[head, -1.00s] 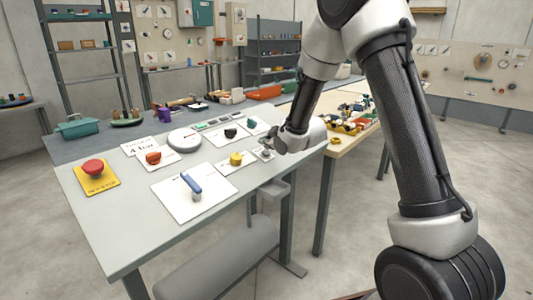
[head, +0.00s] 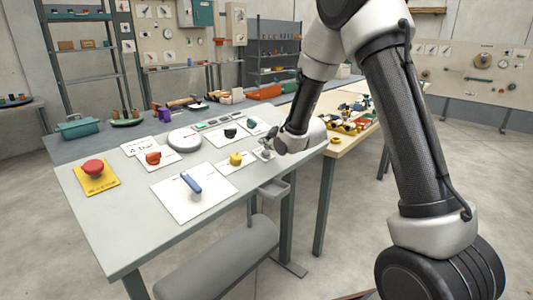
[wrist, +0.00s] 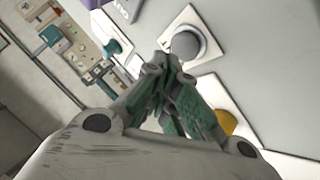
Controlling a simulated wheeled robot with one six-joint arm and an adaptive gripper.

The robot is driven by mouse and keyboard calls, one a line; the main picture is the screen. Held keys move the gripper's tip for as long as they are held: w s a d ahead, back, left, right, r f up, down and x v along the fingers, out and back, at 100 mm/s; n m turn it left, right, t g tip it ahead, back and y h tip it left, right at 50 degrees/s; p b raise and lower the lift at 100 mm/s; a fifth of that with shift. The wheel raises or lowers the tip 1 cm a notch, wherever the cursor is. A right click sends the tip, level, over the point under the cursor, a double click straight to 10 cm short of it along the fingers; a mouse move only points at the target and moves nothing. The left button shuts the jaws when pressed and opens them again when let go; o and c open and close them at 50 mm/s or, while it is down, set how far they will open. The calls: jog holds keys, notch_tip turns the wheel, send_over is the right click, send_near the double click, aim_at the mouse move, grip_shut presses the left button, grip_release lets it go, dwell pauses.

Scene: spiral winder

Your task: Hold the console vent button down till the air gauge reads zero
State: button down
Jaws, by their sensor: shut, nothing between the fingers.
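A grey round button on a small white plate (wrist: 205,60) shows in the wrist view; the button cap (wrist: 186,45) lies just beyond my fingertips. In the head view it is the small grey button (head: 265,154) near the table's right edge, partly behind my gripper (head: 274,147). My gripper is shut and empty, its fingertips (wrist: 166,62) together beside or over the cap's near edge. I cannot tell whether they touch it or whether the cap is pressed. A round pale dial (head: 184,140) lies flat behind; its reading is too small to make out. A card (head: 139,147) beside it reads "4 bar".
The grey table (head: 120,225) also holds a red mushroom button (head: 93,168) on a yellow plate, a blue lever (head: 190,183), a yellow knob (head: 236,159), a red-orange knob (head: 153,157) and a dark knob (head: 230,133). The table's front left is clear.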

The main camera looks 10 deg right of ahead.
jog(key=shift+w+a+f, duration=0.1)
jog(key=shift+f, duration=0.2)
jog(key=shift+f, duration=0.4)
dwell(1.5)
jog(key=shift+r, duration=0.1)
dwell(2.6)
jog(key=shift+r, duration=0.7)
jog(key=shift+r, duration=0.15)
jog(key=r, duration=0.1)
jog(key=s+r, duration=0.1)
jog(key=r, duration=0.1)
jog(key=d+r, duration=0.1)
jog(key=shift+s+r, duration=0.25)
jog(key=shift+d, duration=0.1)
